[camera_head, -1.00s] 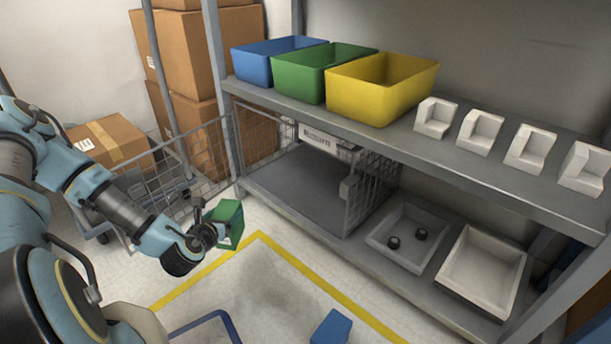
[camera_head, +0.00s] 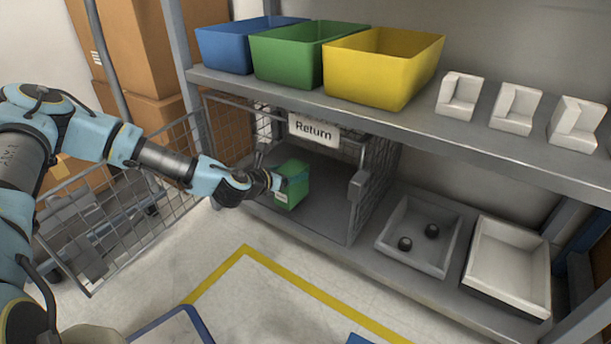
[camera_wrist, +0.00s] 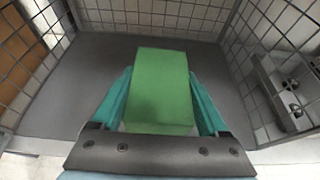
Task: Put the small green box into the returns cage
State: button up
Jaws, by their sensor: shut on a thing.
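The small green box (camera_head: 292,184) is held by my gripper (camera_head: 277,184) at the open front of the returns cage (camera_head: 330,203). The cage has mesh walls, a grey floor and a "Return" sign (camera_head: 314,131) at its top. In the wrist view the green box (camera_wrist: 161,88) sits between the two teal fingers of my gripper (camera_wrist: 162,105), shut on its sides. The cage's grey floor (camera_wrist: 95,65) and mesh walls surround it in that view. The gap between the box and the floor is hard to judge.
Blue, green (camera_head: 300,55) and yellow (camera_head: 380,70) bins stand on the shelf above. A tray with two dark round parts (camera_head: 420,215) and an empty white tray (camera_head: 510,265) lie right of the cage. An open mesh gate (camera_head: 120,200) stands at left.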

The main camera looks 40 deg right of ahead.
jog(key=b+x, duration=0.5)
jog(key=x, duration=0.3)
jog(key=shift+d+f, duration=0.25)
jog(key=shift+f, duration=0.05)
jog(key=shift+r, duration=0.1)
jog(key=o, duration=1.4)
